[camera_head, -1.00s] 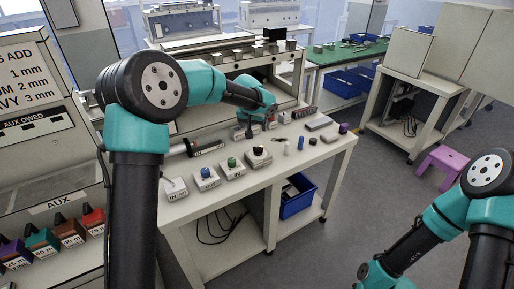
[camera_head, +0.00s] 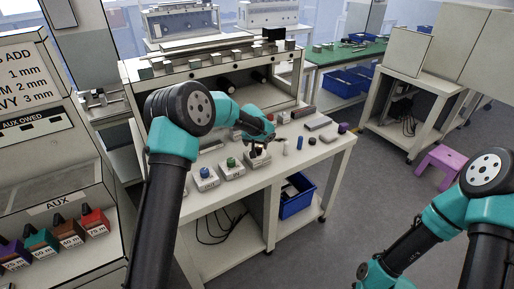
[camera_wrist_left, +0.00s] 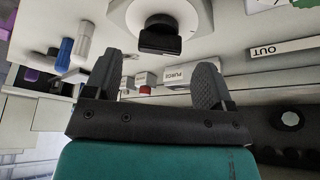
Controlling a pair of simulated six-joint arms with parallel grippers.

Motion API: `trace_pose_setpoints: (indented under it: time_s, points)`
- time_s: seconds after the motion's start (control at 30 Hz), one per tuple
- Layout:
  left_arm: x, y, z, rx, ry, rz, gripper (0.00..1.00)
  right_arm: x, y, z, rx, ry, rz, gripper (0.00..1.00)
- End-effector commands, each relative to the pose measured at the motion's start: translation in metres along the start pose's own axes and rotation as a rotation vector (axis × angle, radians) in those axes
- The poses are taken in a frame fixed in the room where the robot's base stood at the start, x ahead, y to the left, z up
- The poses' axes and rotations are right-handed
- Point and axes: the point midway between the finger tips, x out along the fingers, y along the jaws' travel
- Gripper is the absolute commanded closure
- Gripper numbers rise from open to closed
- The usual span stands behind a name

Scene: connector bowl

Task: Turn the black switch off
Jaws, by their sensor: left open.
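The black switch (camera_wrist_left: 160,38) is a dark rotary knob on a round white base. In the left wrist view it sits at the top middle, beyond and between the fingertips and apart from them. In the head view the black switch (camera_head: 258,157) is at the bench's front edge, partly hidden under my left gripper (camera_head: 257,142). In the left wrist view the gripper (camera_wrist_left: 155,72) has its two grey fingers spread apart with nothing between them. My right arm is at the right of the head view; its gripper does not show.
The blue knob (camera_head: 205,172) and green knob (camera_head: 231,162) stand left of the black switch. A blue cylinder (camera_head: 300,142) and white cylinder (camera_head: 285,148) stand right of it. A PURGE block (camera_wrist_left: 177,75) shows behind the fingers. A blue bin (camera_head: 297,205) is below.

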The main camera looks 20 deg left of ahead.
Motion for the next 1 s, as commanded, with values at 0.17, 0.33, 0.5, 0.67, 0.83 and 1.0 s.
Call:
trace_pose_setpoints:
  time_s: [0.17,0.33,0.5,0.67,0.83,1.0]
  points:
    - [0.025,0.001,0.000,0.000,-0.001,0.001,0.23,0.000,0.000,0.000,0.000,0.000,0.000,0.57]
    - [0.034,0.000,0.000,0.000,0.000,0.000,0.23,0.000,0.000,0.000,0.000,0.000,0.000,0.57]
    - [0.035,0.000,0.000,0.000,0.000,0.000,0.23,0.000,0.000,0.000,0.000,0.000,0.000,0.57]
    - [0.034,0.000,0.000,0.000,0.000,0.001,0.29,0.000,0.000,0.000,0.000,0.000,0.000,0.57]
    - [0.034,0.000,0.000,0.000,0.000,0.001,0.45,0.000,0.000,0.000,0.000,0.000,0.000,0.57]
    - [0.034,0.000,0.000,0.000,0.000,0.001,0.62,0.000,0.000,0.000,0.000,0.000,0.000,0.57]
